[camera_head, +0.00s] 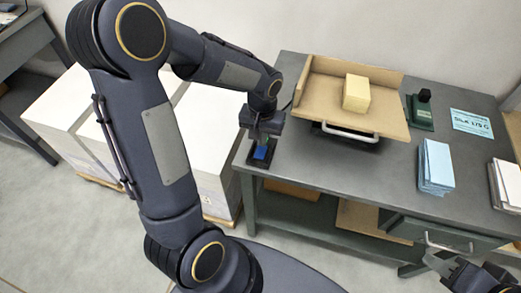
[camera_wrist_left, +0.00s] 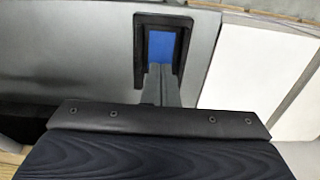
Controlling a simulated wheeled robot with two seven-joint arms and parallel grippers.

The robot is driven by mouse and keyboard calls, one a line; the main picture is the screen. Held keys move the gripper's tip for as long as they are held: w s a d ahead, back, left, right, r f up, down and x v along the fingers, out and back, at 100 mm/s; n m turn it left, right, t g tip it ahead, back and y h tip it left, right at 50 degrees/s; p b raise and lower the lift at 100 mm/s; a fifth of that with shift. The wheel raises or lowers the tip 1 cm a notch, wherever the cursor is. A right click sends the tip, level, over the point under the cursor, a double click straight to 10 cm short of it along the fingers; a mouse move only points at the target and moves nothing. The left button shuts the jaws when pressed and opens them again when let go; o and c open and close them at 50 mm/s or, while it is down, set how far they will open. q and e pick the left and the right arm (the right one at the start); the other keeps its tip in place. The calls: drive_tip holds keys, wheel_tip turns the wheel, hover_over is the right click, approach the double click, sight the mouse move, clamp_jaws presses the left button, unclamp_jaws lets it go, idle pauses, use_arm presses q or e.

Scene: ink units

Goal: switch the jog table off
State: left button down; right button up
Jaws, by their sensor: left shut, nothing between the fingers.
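The jog table (camera_head: 392,118) is a tan tilted tray with raised walls on two sides, standing on the grey bench; a cream block of paper (camera_head: 356,93) sits on it. A switch with a blue rocker (camera_head: 260,153) in a black frame is at the bench's left front corner. The blue rocker also shows in the left wrist view (camera_wrist_left: 161,47). My left gripper (camera_head: 262,143) is shut and empty, its fingertips at the near edge of the rocker; I cannot tell whether they touch. My right gripper (camera_head: 447,256) is at the lower right, away from the switch, its fingers apart.
On the bench (camera_head: 310,160) stand a dark green stamp-like thing (camera_head: 422,112), a light blue card (camera_head: 471,123), a blue-white paper stack (camera_head: 436,165) and white paper (camera_head: 508,182) at the right. White stacks (camera_head: 60,105) stand on pallets left of the bench. The bench front is clear.

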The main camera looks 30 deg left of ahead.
use_arm(q)
drive_tip(key=shift+f+b, duration=0.8)
drive_tip(key=shift+f, duration=0.15)
idle(0.5)
drive_tip(key=shift+r, duration=0.1)
drive_tip(key=shift+r+p, duration=2.8)
drive_tip(key=shift+r, duration=0.75)
drive_tip(key=s+d+r+t+h, duration=0.2)
drive_tip(key=s+r, duration=0.3)
drive_tip(key=s, duration=0.3)
drive_tip(key=s+d+r+m+t+h, duration=0.1)
drive_tip(key=s+d+r+t, duration=0.1)
drive_tip(key=s+r, duration=0.4)
drive_tip(key=s+t, duration=0.1)
drive_tip(key=s, duration=0.2)
drive_tip(key=shift+t+h, duration=0.3)
drive_tip(key=shift+h, duration=0.1)
